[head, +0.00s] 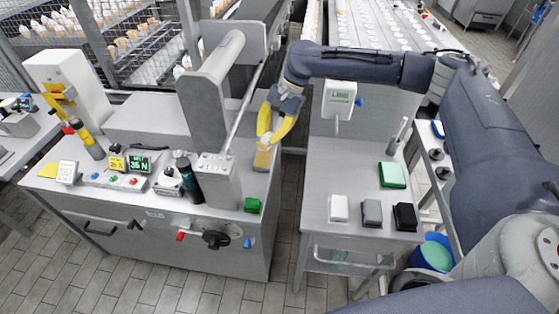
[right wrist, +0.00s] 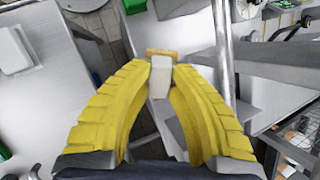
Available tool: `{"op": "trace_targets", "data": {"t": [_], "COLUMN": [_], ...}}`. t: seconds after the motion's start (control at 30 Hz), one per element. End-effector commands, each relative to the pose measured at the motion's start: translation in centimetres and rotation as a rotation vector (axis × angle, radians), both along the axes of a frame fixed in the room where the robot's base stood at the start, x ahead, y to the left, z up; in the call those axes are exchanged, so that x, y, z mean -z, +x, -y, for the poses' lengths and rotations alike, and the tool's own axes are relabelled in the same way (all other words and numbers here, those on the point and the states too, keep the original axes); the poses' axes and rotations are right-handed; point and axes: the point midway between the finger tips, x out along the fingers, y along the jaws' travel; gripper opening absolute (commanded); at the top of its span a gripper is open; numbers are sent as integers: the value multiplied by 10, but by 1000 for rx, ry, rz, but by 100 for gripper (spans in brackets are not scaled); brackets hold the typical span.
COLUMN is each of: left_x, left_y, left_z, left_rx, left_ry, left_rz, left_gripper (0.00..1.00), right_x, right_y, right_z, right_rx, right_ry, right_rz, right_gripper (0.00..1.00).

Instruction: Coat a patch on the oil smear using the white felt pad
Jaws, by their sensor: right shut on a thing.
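My right gripper (head: 263,142) has yellow fingers closed on a small block over the right side of the grey machine's top. In the right wrist view, the fingers (right wrist: 160,85) hold a pale block (right wrist: 160,76) with a tan piece (right wrist: 162,53) at its far end. The tan part also shows in the head view (head: 262,159); I cannot tell whether it touches the metal. A white block (head: 338,208) lies on the side table; I cannot tell whether this is the white felt pad. I cannot make out the oil smear. My left gripper is not in view.
A grey roller (head: 222,57) and a slanted rod (head: 245,105) stand left of my gripper.

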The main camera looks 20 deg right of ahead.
Motion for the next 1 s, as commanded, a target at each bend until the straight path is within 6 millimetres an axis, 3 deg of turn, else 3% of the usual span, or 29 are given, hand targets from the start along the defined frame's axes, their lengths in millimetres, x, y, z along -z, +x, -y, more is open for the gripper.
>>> {"op": "trace_targets", "data": {"t": [0.1,0.33,0.63,1.0], "left_x": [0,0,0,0], "left_y": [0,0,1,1], "left_z": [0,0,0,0], "left_rx": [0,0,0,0], "left_ry": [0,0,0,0], "left_rz": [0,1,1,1], "left_gripper": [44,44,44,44], "right_x": [-14,-39,-49,-34], "right_y": [46,109,121,129], "right_z": [10,24,20,6], "right_rx": [233,551,631,626], "right_ry": [64,186,302,317], "right_rz": [6,39,72,77], "right_gripper": [0,0,0,0]}}
